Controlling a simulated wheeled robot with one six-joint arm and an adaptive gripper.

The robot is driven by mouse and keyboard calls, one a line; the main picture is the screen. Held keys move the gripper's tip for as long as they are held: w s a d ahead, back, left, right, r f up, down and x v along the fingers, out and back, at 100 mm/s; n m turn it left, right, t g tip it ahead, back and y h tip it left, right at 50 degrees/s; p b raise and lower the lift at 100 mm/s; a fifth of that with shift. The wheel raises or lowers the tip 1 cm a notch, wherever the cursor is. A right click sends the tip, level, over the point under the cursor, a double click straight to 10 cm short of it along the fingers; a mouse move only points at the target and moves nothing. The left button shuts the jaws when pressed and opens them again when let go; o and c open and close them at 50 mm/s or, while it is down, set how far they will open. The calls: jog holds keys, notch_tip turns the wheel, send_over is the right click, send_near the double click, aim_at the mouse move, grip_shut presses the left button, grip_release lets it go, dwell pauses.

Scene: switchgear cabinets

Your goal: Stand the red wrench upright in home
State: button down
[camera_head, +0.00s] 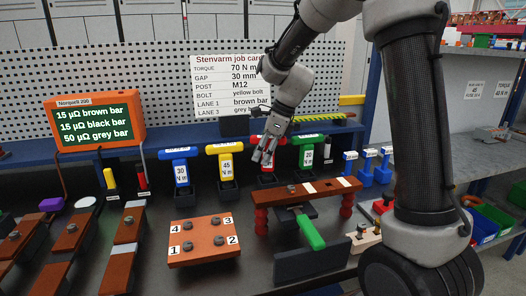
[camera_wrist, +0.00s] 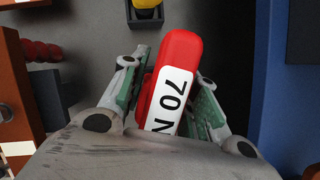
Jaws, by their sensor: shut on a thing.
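The red wrench (camera_head: 266,168) is upright in the back row, between the yellow wrench (camera_head: 228,160) and the green wrench (camera_head: 308,150). My gripper (camera_head: 262,160) is shut on its top bar, partly covering it. In the wrist view the red bar with a white "70 N" label (camera_wrist: 171,95) lies between both fingers of my gripper (camera_wrist: 165,95). The wrench's lower end is partly hidden behind the raised copper bar, so I cannot tell whether it is seated in a holder.
A blue wrench (camera_head: 181,170) stands left of the yellow one. A copper bar on red posts (camera_head: 307,190) stands in front of the row. A green-handled tool (camera_head: 310,232) and a numbered copper plate (camera_head: 204,241) are nearer. A pegboard (camera_head: 150,85) rises behind.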

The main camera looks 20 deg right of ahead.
jog(key=shift+f, duration=0.55)
dwell(0.4)
jog(key=c, duration=1)
grip_release()
jog(key=v, duration=1.2)
